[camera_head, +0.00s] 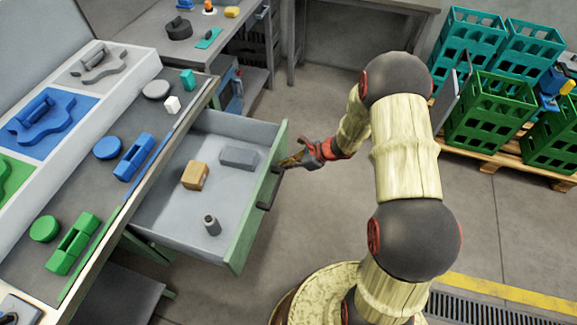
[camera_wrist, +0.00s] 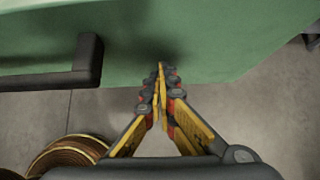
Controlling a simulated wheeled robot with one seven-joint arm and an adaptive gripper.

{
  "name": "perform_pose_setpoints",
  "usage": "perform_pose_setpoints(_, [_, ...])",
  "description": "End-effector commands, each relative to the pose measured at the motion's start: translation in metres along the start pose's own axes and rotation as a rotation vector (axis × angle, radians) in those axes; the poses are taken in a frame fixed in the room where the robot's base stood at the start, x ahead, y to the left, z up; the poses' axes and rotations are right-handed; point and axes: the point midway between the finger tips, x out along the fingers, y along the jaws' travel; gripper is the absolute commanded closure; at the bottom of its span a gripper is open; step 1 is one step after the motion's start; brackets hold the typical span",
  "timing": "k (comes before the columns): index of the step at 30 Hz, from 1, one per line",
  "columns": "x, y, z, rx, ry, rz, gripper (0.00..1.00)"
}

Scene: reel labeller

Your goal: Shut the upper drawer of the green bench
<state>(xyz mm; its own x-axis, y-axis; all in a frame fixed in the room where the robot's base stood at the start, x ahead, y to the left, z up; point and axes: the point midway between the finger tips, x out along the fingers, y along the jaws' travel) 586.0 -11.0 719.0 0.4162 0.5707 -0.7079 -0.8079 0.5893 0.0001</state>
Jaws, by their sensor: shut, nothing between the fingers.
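The upper drawer (camera_head: 160,222) of the bench stands pulled far out in the head view. Its green front panel (camera_head: 240,238) carries a dark handle (camera_head: 268,193). Inside lie a tan box (camera_head: 196,175), a grey block (camera_head: 239,157) and a small grey cylinder (camera_head: 211,224). My gripper (camera_head: 284,162) is shut and empty at the outer face of the front panel, beyond the handle's far end. In the wrist view the shut fingertips (camera_wrist: 160,68) point at the green panel (camera_wrist: 215,35), with the handle (camera_wrist: 88,65) to their left. I cannot tell whether they touch the panel.
The bench top (camera_head: 125,185) holds green, blue and grey parts. A second table (camera_head: 215,45) stands behind. Green and teal crates (camera_head: 490,110) sit on a pallet at the right. The floor (camera_head: 310,225) in front of the drawer is clear.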

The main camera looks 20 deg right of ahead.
Motion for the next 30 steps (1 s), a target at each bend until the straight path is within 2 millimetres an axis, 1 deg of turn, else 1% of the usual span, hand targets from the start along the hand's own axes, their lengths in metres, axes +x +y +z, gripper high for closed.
perform_pose_setpoints(5, [0.023, 0.002, 0.023, -0.006, -0.003, 0.005, 1.00])
perform_pose_setpoints(8, [0.040, 0.002, 0.040, -0.008, -0.003, 0.004, 1.00])
perform_pose_setpoints(21, [0.127, 0.003, 0.127, -0.007, -0.003, 0.005, 1.00])
perform_pose_setpoints(30, [0.183, 0.003, 0.185, -0.005, -0.003, 0.004, 1.00])
